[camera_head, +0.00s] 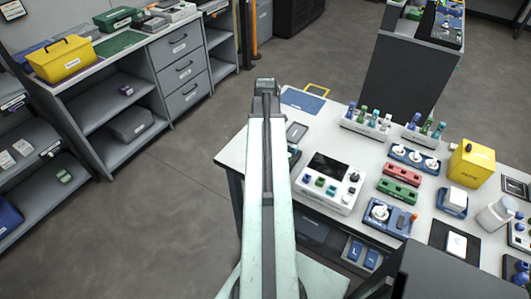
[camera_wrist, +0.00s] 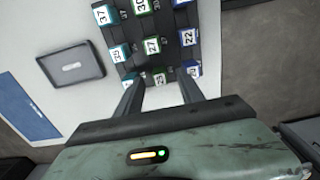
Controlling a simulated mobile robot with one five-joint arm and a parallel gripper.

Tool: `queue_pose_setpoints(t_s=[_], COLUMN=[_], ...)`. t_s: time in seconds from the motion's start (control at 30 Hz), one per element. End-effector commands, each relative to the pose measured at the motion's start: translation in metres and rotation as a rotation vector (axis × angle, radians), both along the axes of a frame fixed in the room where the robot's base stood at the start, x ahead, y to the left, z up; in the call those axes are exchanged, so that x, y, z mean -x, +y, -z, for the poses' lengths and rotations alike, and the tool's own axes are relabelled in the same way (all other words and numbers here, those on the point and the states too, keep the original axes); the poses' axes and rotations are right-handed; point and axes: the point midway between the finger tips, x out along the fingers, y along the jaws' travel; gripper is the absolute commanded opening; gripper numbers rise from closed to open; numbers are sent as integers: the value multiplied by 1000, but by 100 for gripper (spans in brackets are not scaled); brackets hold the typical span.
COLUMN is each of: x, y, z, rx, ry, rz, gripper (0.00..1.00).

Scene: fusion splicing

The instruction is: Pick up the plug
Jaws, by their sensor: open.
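No piece stands out clearly as the plug, so I cannot tell which one it is. In the wrist view, a dark rack (camera_wrist: 135,62) holds several small blocks with white numbered tops, some teal, green or blue. A green block (camera_wrist: 152,46) marked 27 is in its middle. My gripper (camera_wrist: 158,78) is open, its two dark fingers apart over the rack's near end, with nothing seen held between them. In the head view, my arm hides most of the rack, and the fingertips cannot be made out.
A grey tray (camera_wrist: 72,67) lies left of the rack, beside a blue mat (camera_wrist: 28,105). In the head view, a white device (camera_head: 329,183), green and red strips, several bottles and a yellow box (camera_head: 471,163) crowd the white table. Shelving (camera_head: 125,95) stands at left; open floor lies between.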

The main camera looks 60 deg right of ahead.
Motion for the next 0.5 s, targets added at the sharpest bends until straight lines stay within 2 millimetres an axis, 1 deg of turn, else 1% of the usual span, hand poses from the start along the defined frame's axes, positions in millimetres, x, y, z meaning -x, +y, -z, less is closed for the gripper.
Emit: queue_pose_setpoints(t_s=[0.03,0.1,0.17,0.37,0.4,0.47,0.5], x=[-2,-1,-1,-1,-1,-1,-1], y=[-1,0,0,0,0,0,0], z=[20,29,32,28,28,28,28], rx=[0,0,0,0,0,0,0], ry=[0,0,0,0,0,0,0], rz=[0,0,0,0,0,0,0], gripper=[45,45,45,45,40,23,12])
